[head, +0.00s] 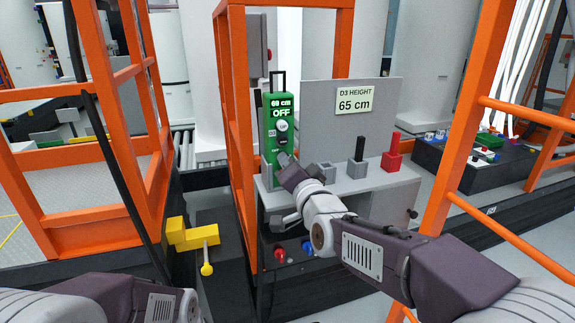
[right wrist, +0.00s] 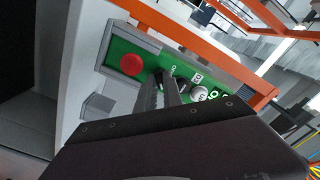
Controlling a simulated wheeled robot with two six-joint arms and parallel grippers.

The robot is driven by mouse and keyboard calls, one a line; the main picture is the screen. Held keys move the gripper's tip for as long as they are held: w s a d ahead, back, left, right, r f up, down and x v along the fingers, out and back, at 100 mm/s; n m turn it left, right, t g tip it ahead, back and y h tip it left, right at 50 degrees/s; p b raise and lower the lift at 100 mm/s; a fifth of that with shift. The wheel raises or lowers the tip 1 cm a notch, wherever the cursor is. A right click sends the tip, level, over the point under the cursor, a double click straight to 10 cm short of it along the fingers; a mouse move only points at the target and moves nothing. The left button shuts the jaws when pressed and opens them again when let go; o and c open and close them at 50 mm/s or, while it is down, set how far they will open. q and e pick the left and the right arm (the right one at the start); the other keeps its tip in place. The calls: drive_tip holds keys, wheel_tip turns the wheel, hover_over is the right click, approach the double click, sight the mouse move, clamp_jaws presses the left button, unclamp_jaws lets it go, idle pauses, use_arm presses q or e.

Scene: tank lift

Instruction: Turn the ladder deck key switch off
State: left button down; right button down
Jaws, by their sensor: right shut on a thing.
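The green control box (head: 270,150) stands upright on the grey bench, with a display (head: 281,107) that reads OFF under a small height value. My right gripper (head: 284,158) reaches the lower face of this box. In the right wrist view its two fingers (right wrist: 165,82) are shut on a small dark key at the green panel (right wrist: 120,45); the fingers hide most of the key and its switch. A red button (right wrist: 131,64) is on one side of the fingers and a pale round knob (right wrist: 199,94) on the other. My left gripper is out of view.
A sign (head: 356,100) reading D3 HEIGHT 65 cm stands behind the grey bench (head: 385,182). A black-handled block (head: 357,160) and a red block (head: 391,158) stand on the bench. Orange frame posts (head: 236,90) rise close to the box. A yellow block (head: 190,236) sits lower left.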

drive_tip(key=n, duration=0.4)
drive_tip(key=shift+n, duration=0.3)
drive_tip(key=shift+n+p, duration=0.45)
drive_tip(key=shift+n, duration=2.05)
drive_tip(key=c, duration=1.8)
unclamp_jaws()
drive_tip(key=shift+o, duration=0.2)
